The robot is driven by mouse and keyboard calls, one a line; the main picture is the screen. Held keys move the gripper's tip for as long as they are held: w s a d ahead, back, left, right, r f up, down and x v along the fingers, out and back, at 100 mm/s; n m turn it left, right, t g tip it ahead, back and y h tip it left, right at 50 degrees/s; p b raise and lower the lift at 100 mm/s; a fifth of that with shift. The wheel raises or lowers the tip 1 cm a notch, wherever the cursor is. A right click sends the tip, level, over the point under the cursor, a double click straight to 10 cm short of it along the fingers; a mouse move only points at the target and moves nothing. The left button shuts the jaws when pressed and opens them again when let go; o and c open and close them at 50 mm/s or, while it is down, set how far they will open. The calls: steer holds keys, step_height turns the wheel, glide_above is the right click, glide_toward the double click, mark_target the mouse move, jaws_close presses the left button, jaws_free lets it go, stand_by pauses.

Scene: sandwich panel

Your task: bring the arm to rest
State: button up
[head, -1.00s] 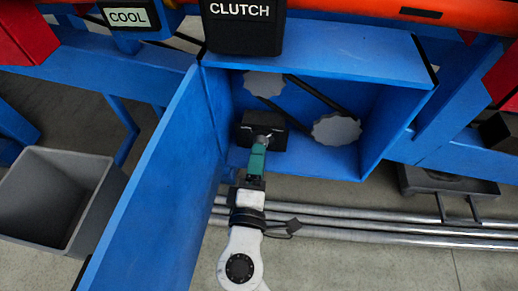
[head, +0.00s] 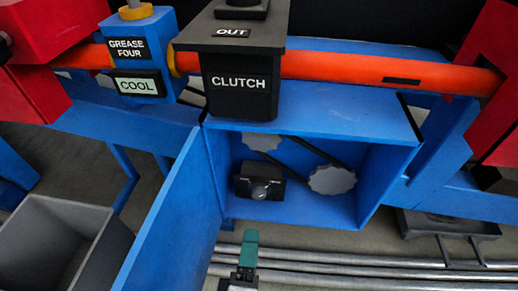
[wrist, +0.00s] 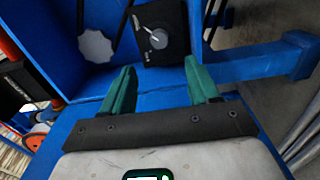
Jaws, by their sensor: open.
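My gripper (head: 250,249) has green fingers and is at the bottom middle of the head view, in front of and below the open blue box. In the wrist view its two fingers (wrist: 160,92) stand apart with nothing between them. The black block with a grey knob (head: 259,184) sits inside the box at the lower left, and my gripper is clear of it. The knob unit also shows at the top of the wrist view (wrist: 160,35). Most of my arm is out of the head view.
The blue box (head: 370,125) holds grey toothed wheels (head: 331,180) with a dark belt. Its open door (head: 160,225) stands to the left of my gripper. Metal pipes (head: 340,265) run behind. A grey bin (head: 50,240) is at the far left. The black CLUTCH housing (head: 240,100) sits above.

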steer(key=s+d+f+m+g+h, duration=0.1)
steer(key=d+f+m+g+h, duration=0.2)
steer(key=d, duration=0.6)
steer(key=d+f+m+g+h+p, duration=0.1)
steer(key=d+f+m+g, duration=0.1)
steer(key=d+m+g, duration=0.45)
steer(key=s+d+f+m+g+h, duration=0.1)
steer(key=d+f+m+h, duration=0.15)
steer(key=d, duration=0.85)
steer(key=s+d+f+m+g+y+p, duration=0.1)
steer(key=s+d+f+m+g+y, duration=0.15)
steer(key=s, duration=0.35)
steer(key=s+d+f+m+g+y+p, duration=0.1)
steer(key=s+d+f+m+g+y, duration=0.2)
steer(key=s, duration=0.4)
step_height(320, 180, up, 40)
steer(key=g+y+p, duration=0.1)
steer(key=p, duration=3.6)
steer(key=shift+s+a+f+p, duration=0.2)
steer(key=shift+s+a+p, duration=0.1)
steer(key=shift+a+p, duration=0.1)
